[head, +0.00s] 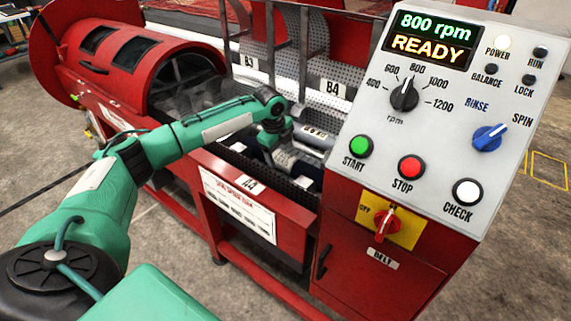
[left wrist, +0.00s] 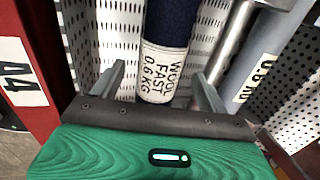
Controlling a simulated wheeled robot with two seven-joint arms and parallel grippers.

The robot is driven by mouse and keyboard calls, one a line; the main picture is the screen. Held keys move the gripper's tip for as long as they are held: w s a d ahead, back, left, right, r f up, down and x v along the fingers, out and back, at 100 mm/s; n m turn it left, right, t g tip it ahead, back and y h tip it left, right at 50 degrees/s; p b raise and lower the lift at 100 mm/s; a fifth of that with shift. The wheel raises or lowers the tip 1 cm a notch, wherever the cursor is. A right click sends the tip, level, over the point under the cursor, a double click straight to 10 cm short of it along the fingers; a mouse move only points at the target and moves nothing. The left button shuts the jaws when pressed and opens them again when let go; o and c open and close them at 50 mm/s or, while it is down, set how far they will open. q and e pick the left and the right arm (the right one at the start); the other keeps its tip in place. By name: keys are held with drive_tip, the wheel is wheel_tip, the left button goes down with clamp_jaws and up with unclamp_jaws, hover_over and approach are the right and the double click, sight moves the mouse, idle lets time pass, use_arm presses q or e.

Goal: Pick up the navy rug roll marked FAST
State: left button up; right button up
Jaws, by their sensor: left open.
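The navy rug roll (left wrist: 168,25) shows in the left wrist view, with a white label (left wrist: 158,72) reading WOOL FAST 0.6 KG at its near end. It lies in a perforated metal trough. My left gripper (left wrist: 160,88) is open, with one finger on each side of the labelled end; I cannot tell whether they touch it. My right gripper is not in view.
A grey-blue roll (left wrist: 262,62) with a label lies to the right in the wrist view. A red wall (left wrist: 32,60) marked A4 stands at left. In the head view, the control panel (head: 440,120) reading 800 rpm READY stands close at right, and a red drum (head: 135,62) at left.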

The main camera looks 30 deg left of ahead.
sight(281, 156)
use_arm(q)
drive_tip(key=x, duration=0.4)
drive_tip(key=shift+a, duration=0.1)
drive_tip(key=shift+r, duration=0.1)
drive_tip(key=shift+c, duration=0.7)
drive_tip(key=c, duration=1.1)
drive_tip(key=shift+c, duration=0.7)
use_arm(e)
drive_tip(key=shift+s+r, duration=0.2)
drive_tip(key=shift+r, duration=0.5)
